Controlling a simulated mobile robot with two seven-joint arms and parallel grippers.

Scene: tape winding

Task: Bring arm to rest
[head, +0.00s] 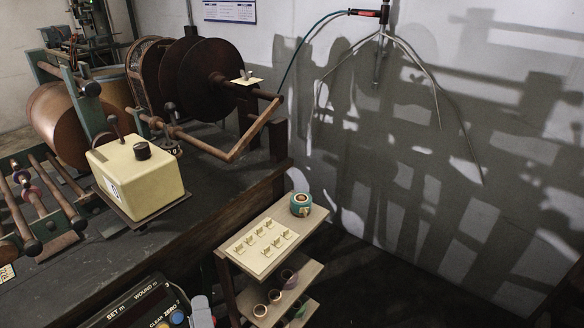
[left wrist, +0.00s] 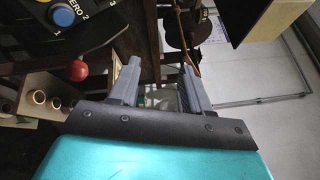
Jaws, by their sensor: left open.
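My left gripper (left wrist: 160,82) shows in the left wrist view with its two grey fingers apart and nothing between them. Its teal body fills the lower part of that view. My right gripper is in neither view.
The dark workbench (head: 190,225) carries a winding machine and a cream box (head: 138,175) with a black knob. A small shelf stand (head: 237,262) holds several clips, a teal roll (head: 301,204) and tape rolls lower down. Floor right of the stand is dark and looks clear.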

